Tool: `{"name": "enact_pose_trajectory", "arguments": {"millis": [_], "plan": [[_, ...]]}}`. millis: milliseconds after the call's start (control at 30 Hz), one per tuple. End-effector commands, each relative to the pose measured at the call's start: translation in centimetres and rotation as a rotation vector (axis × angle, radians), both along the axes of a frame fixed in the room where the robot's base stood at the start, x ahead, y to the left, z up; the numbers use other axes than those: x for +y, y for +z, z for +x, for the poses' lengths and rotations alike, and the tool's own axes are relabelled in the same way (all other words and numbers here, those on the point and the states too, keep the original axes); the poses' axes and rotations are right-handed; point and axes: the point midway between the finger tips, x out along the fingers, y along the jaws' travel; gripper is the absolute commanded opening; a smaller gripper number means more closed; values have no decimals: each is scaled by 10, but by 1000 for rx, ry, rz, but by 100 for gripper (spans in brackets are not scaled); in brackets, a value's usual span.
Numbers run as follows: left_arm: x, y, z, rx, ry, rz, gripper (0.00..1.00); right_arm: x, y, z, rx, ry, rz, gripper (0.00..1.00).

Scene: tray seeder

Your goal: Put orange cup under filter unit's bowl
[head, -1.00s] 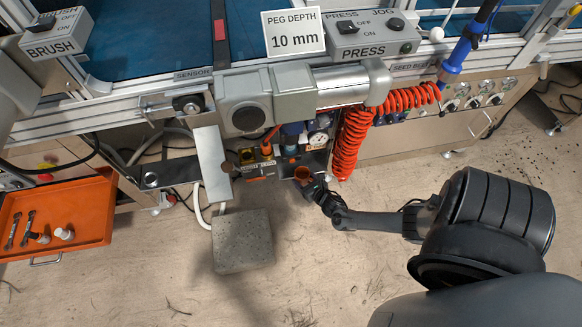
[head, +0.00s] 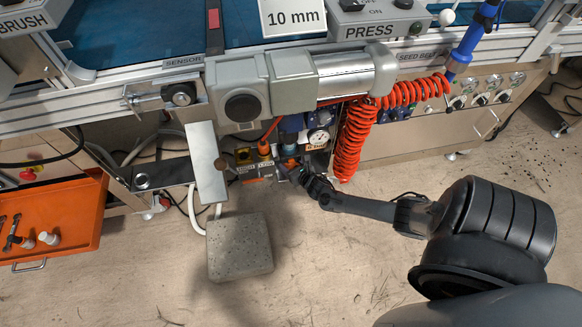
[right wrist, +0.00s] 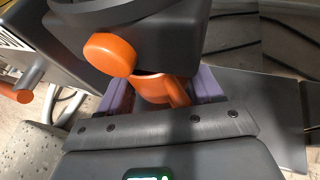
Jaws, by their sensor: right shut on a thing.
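In the right wrist view the orange cup (right wrist: 151,89) sits between the two purple-padded fingers of my right gripper (right wrist: 177,96), which is shut on it. A dark housing (right wrist: 170,40) with a round orange knob (right wrist: 110,54) hangs over the cup and hides part of its mouth. In the head view my right gripper (head: 286,168) reaches in below the machine beam, by the blue-topped filter unit (head: 292,124) and the pressure gauge (head: 319,138). The cup is hard to make out there. The filter's bowl is mostly hidden from above. My left gripper is out of view.
A red coiled hose (head: 355,140) hangs just right of the gripper. A grey plate (head: 207,163) and a concrete block (head: 240,246) stand to the left. An orange tool tray (head: 60,232) is at far left. Floor in front is open.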

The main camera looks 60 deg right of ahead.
Motion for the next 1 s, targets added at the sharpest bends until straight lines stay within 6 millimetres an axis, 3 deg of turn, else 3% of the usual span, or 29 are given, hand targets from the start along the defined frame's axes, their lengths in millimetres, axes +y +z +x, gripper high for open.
{"name": "enact_pose_trajectory", "arguments": {"millis": [800, 833, 1000], "plan": [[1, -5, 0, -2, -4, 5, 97, 0, -11, 0, -2, 0, -1, 30], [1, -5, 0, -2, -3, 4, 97, 0, -11, 0, -2, 0, -1, 70], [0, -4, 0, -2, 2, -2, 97, 0, -11, 0, -1, 0, 0, 92]]}}
